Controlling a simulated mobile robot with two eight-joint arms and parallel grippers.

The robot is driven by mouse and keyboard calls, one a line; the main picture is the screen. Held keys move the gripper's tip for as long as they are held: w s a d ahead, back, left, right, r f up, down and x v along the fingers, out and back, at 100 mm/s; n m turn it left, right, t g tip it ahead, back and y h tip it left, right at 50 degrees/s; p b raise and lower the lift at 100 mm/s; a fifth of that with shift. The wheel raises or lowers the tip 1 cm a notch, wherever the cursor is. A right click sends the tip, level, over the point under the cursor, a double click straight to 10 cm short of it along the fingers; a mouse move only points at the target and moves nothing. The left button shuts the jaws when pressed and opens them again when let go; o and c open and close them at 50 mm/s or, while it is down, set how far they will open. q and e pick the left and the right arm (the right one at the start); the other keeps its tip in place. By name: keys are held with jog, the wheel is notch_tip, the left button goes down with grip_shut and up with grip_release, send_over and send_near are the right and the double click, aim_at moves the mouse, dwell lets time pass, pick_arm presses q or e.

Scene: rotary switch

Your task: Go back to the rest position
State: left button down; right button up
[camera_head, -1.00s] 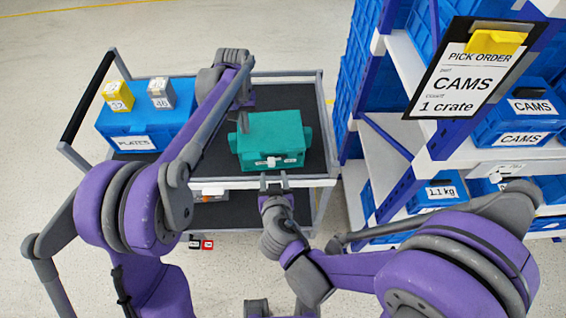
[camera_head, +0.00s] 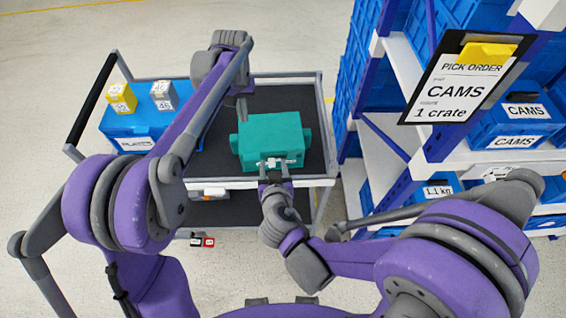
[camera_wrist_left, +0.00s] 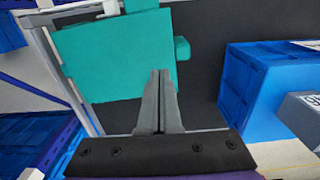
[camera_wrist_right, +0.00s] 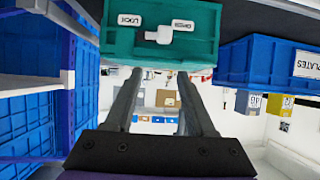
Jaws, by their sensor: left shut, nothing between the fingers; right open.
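A teal box (camera_head: 268,135) stands on the dark top of a trolley. Its front carries a small pale rotary switch (camera_wrist_right: 160,36) between two white labels, one reading LOCK, upside down in the right wrist view. My right gripper (camera_head: 276,163) is open in front of that face; in its wrist view the fingers (camera_wrist_right: 160,76) stand apart with nothing held, their tips near the box edge. I cannot tell if they touch it. My left gripper (camera_head: 241,108) is by the box's back left; in its wrist view the fingers (camera_wrist_left: 160,75) are shut and empty, overlapping the teal box.
A blue crate (camera_head: 122,125) marked PLATES, bearing a yellow block (camera_head: 121,99) and a grey block (camera_head: 164,96), stands left on the trolley. Shelving with blue crates (camera_head: 515,105) and a pick-order clipboard (camera_head: 456,85) stands at the right. Trolley rails (camera_head: 322,115) border the box's right side.

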pick_arm(q)
jog(key=s+a+r+t, duration=0.2)
jog(key=s+a, duration=0.1)
jog(key=s, duration=0.4)
jog(key=s+a+r+t, duration=0.1)
jog(key=s+a+r, duration=0.1)
jog(key=s, duration=0.5)
pick_arm(e)
jog(key=s+d+r+m+g+h, duration=0.1)
jog(key=s+d+g, duration=0.1)
jog(key=d, duration=0.5)
jog(key=s+d+r+g+h, duration=0.1)
jog(key=s+d+g, duration=0.1)
jog(key=d, duration=0.5)
pick_arm(q)
jog(key=s+a+f+t, duration=0.1)
jog(key=s+f, duration=0.2)
jog(key=s, duration=0.3)
jog(key=s+a+f+t, duration=0.2)
jog(key=s+f, duration=0.1)
jog(key=s, duration=0.4)
jog(key=shift+a, duration=0.2)
pick_arm(e)
jog(key=s+d+r+g+y, duration=0.1)
jog(key=s+d, duration=0.3)
jog(key=s, duration=0.4)
jog(key=shift+s+d+r+g, duration=0.3)
jog(key=shift+d+r+g, duration=0.1)
jog(key=shift+g, duration=0.4)
